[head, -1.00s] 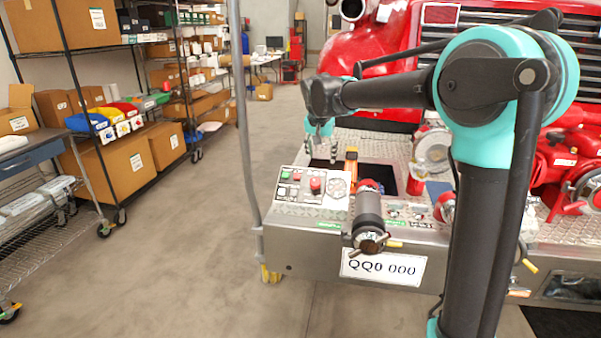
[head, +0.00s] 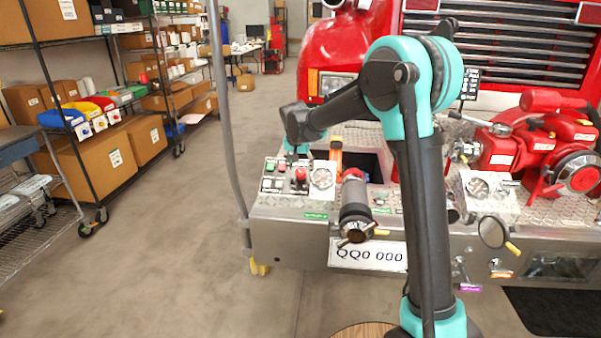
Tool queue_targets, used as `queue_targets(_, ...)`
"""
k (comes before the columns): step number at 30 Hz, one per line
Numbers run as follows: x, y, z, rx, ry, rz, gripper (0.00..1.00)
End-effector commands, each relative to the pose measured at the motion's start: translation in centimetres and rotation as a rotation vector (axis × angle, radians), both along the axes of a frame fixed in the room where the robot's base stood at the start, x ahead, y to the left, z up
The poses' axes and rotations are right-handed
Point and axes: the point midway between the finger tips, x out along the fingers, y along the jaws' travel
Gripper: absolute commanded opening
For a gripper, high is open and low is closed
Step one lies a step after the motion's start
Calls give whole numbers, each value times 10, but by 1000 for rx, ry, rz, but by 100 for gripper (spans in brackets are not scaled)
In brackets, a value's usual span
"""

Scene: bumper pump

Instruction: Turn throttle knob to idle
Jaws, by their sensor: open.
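The control panel (head: 273,184) is on the left end of the truck's metal bumper. A red knob (head: 300,174) stands up on it, likely the throttle knob; its pointer and markings are too small to read. My gripper (head: 299,159) points down over the back of the panel, just above and behind the red knob in the picture. Its fingers are apart and nothing shows between them. I cannot tell whether a finger touches the knob.
A round gauge (head: 321,178) sits right of the knob. A red pump (head: 535,150) is at the right. A grey upright pole (head: 226,120) is left of the bumper.

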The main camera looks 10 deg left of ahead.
Motion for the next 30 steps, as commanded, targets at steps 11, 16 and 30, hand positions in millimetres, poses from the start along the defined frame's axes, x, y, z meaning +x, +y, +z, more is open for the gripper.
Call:
queue_targets(11,12,-1,-29,0,0,0,58)
queue_targets(16,12,-1,-30,1,0,0,58)
queue_targets(30,12,-1,-29,0,0,0,8)
